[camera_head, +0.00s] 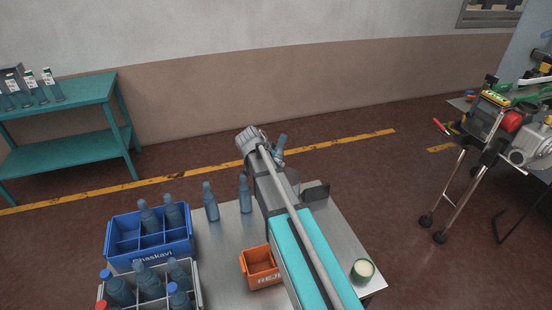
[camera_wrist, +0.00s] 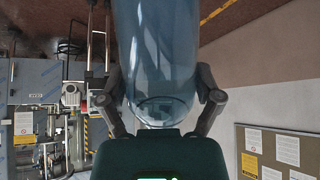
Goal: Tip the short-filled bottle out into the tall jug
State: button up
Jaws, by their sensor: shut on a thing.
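My gripper (camera_wrist: 160,105) is shut on a blue see-through bottle (camera_wrist: 157,50), with a finger on each side of it. In the head view the held bottle (camera_head: 282,142) shows small beyond my wrist, raised above the floor strip behind the table. Its rounded end lies close to the palm in the wrist view; its other end is out of frame. I cannot clearly tell its fill level. No tall jug can be made out for certain; a round green-sided container (camera_head: 362,270) with a cream top stands at the table's right front.
Two bottles (camera_head: 211,203) stand on the metal table (camera_head: 228,235). A blue crate (camera_head: 150,245) and a grey crate (camera_head: 194,293) hold bottles at left. An orange bin (camera_head: 260,267) sits beside my arm, which hides part of the table. A teal shelf (camera_head: 75,92) stands behind.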

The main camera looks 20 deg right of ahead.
jog(key=shift+s+a+y+p, duration=0.2)
jog(key=shift+a+y+p, duration=0.2)
jog(key=shift+y, duration=0.2)
jog(key=shift+s+a+f+g+y+p, duration=0.2)
jog(key=shift+a+f+g+y+p, duration=0.15)
jog(key=shift+g+y, duration=0.3)
jog(key=shift+s+a+f+g+y, duration=0.15)
jog(key=shift+a+f+g+y, duration=0.25)
jog(key=shift+y, duration=0.35)
jog(key=shift+s+a+f+g+y, duration=0.15)
jog(key=shift+a+f+g+y, duration=0.2)
jog(key=shift+y, duration=0.35)
jog(key=shift+s+a+f+y+b, duration=0.1)
jog(key=shift+f+y+b, duration=0.45)
jog(key=shift+y+b, duration=0.05)
jog(key=shift+a+f+g+y+b, duration=0.15)
jog(key=shift+f+g+y+b, duration=0.55)
jog(key=shift+f+y+b, duration=0.25)
jog(key=shift+f+g+y+b, duration=0.7)
jog(key=shift+f+y+b, duration=0.55)
jog(key=shift+b, duration=0.65)
jog(key=shift+r, duration=0.1)
jog(key=shift+d+r+g+y+b, duration=0.2)
jog(key=shift+r+g+y+b, duration=0.15)
jog(key=shift+y, duration=0.55)
jog(key=shift+d+r, duration=0.1)
jog(key=shift+r, duration=0.15)
